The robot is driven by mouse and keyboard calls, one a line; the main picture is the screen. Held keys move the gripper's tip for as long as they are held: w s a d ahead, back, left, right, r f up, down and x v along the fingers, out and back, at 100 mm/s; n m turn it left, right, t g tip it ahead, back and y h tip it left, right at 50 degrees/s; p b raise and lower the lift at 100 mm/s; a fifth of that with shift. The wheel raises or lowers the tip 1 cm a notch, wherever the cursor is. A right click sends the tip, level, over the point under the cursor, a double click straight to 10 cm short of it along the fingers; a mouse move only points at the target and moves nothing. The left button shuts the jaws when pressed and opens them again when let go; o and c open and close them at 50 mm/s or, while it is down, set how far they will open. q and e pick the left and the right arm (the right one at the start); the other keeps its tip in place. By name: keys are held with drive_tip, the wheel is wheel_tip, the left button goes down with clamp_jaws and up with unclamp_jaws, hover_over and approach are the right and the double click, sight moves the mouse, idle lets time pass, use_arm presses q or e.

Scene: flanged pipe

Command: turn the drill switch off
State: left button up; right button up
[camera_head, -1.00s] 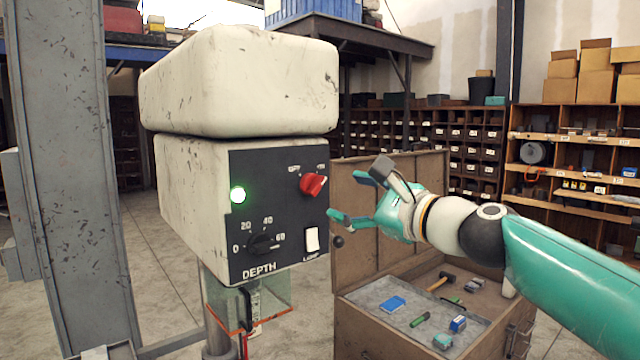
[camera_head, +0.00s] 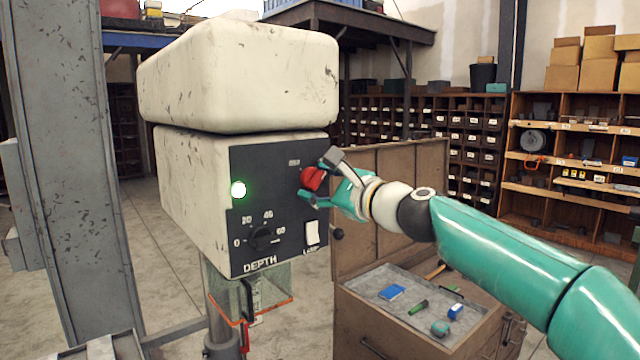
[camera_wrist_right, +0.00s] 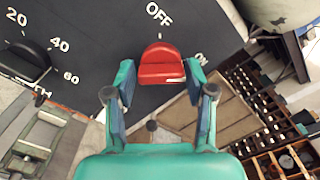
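The drill switch is a red rotary knob (camera_head: 312,179) on the dark front panel (camera_head: 262,212) of the cream drill head. In the right wrist view the red knob (camera_wrist_right: 161,64) lies below the OFF label, with the ON label to its right. My right gripper (camera_head: 318,176) is open at the knob. Its teal fingertips (camera_wrist_right: 160,75) are on either side of the knob, with a visible gap on the left and little room on the right. Contact is unclear. The green lamp (camera_head: 238,189) is lit. My left gripper is not in view.
The DEPTH dial (camera_head: 261,237) and white lamp switch (camera_head: 312,232) sit below the knob. A clear guard (camera_head: 272,283) hangs under the head. An open wooden chest (camera_head: 385,250) with small tools in a tray stands to the right. A grey column (camera_head: 72,190) stands at left.

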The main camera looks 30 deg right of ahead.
drive_tip(key=c, duration=0.7)
drive_tip(key=shift+f, duration=0.1)
